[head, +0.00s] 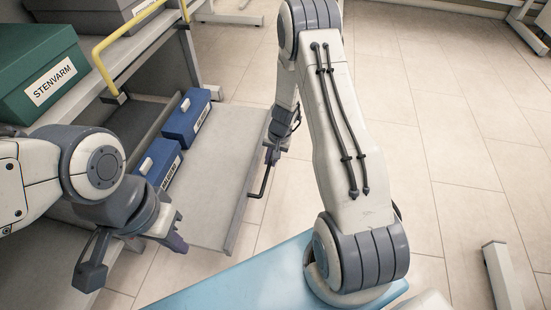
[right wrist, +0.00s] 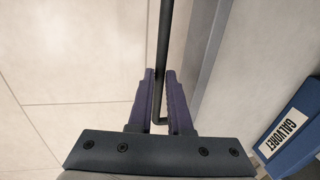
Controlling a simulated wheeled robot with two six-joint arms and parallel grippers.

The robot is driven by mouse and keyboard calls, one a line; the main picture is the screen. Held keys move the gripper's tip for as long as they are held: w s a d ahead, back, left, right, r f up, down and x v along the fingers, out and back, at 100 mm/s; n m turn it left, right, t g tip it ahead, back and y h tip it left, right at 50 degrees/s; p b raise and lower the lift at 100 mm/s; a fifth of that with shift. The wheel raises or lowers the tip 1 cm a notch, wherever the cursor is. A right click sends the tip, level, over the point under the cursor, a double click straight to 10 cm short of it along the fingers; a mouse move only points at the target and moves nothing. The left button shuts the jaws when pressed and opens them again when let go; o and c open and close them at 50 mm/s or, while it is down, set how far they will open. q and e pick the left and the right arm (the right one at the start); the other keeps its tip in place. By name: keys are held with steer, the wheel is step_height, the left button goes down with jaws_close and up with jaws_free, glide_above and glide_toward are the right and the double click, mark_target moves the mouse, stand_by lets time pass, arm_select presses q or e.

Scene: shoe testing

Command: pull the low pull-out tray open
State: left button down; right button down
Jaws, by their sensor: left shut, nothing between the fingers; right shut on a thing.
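The low pull-out tray (head: 222,150) is a flat grey board that extends out from the rack at floor level, with its front edge also in the right wrist view (right wrist: 206,60). Its black bar handle (head: 265,181) runs along the front edge. My right gripper (head: 272,154) is shut on the handle; in the right wrist view, the bar (right wrist: 164,40) passes between its purple fingers. My left gripper (head: 178,242) is shut and empty, in front of the rack near the tray's near side.
Two blue boxes (head: 187,117) (head: 156,161) sit on the tray toward the rack. A green box (head: 45,70) stands on the shelf above, near a yellow rail (head: 103,72). Tiled floor (head: 440,120) is open to the right. A light blue surface (head: 240,282) lies in front.

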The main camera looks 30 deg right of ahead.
steer(key=shift+d, duration=0.2)
steer(key=c, duration=0.8)
jaws_free()
steer(key=shift+c, duration=0.2)
steer(key=shift+s, duration=0.1)
steer(key=shift+r, duration=0.1)
step_height(320, 180, up, 10)
steer(key=s+d+p, duration=0.1)
steer(key=p, duration=0.6)
steer(key=shift+s+d, duration=0.15)
steer(key=shift+d, duration=0.1)
